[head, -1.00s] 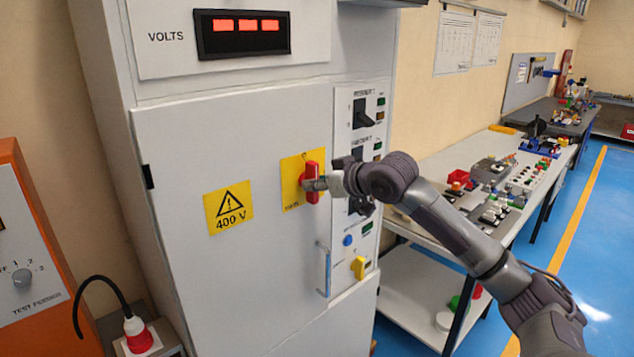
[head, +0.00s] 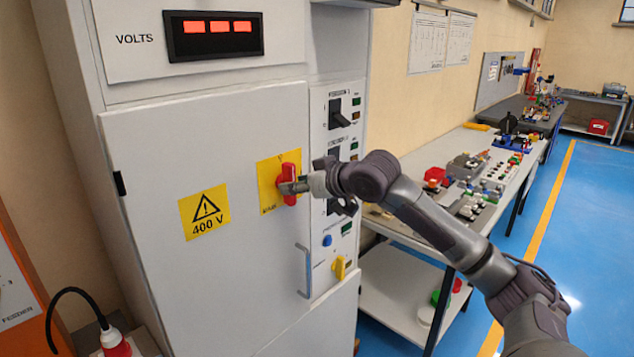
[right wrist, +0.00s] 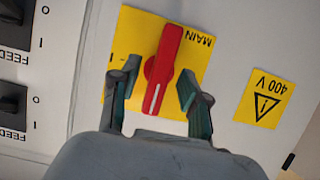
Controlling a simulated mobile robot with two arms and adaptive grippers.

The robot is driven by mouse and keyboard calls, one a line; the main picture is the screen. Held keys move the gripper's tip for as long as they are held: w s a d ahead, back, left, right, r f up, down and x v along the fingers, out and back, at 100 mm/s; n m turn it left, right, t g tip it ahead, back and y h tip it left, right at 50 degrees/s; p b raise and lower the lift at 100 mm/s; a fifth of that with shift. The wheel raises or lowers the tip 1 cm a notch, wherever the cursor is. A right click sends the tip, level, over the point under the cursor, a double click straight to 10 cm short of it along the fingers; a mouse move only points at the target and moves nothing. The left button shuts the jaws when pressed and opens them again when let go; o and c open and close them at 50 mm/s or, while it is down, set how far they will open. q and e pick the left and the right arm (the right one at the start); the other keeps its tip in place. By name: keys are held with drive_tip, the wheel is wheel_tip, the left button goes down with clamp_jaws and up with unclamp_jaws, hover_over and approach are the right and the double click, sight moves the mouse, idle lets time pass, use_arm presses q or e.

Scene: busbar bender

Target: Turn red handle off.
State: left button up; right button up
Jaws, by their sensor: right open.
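The red handle (head: 288,184) sits on a yellow plate (head: 268,198) on the grey cabinet door. In the head view it stands close to upright. In the right wrist view the red handle (right wrist: 163,70) lies between the two fingers, with the plate marked MAIN (right wrist: 197,50) behind it. My right gripper (head: 292,187) is at the handle. In the right wrist view my right gripper (right wrist: 160,88) is open, with a finger on each side of the handle and gaps visible. My left gripper is not in view.
A yellow 400 V sign (head: 205,211) is left of the handle. Feeder switches (head: 340,118) and a yellow knob (head: 340,267) are on the panel to the right. A door pull (head: 303,270) is below. A workbench (head: 400,225) stands beside the cabinet.

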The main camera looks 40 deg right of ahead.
drive_tip(key=v, duration=1)
drive_tip(key=shift+s, duration=0.25)
drive_tip(key=shift+r, duration=0.1)
